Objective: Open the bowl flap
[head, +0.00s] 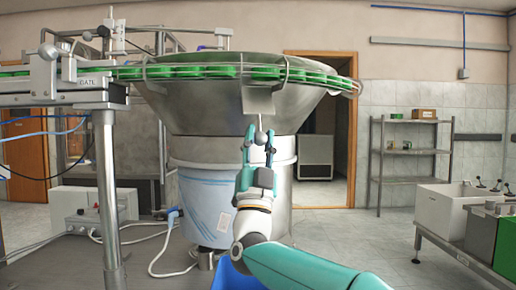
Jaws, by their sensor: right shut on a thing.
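The large steel bowl (190,113) of the cap feeder stands in the centre on a round steel base. The bowl flap (258,101), a small grey metal plate, sits on the front of the bowl wall below the rim. A small ball-ended knob (261,137) hangs under the flap. My right gripper (260,136) reaches up from below with its teal fingers on both sides of the knob, shut on it. The fingers partly hide the knob and the base behind. My left gripper is not in view.
A rail track with green caps (200,72) runs around the bowl rim and off to the left. A metal post (108,200) stands at left. A blue bin (238,277) lies below my right arm.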

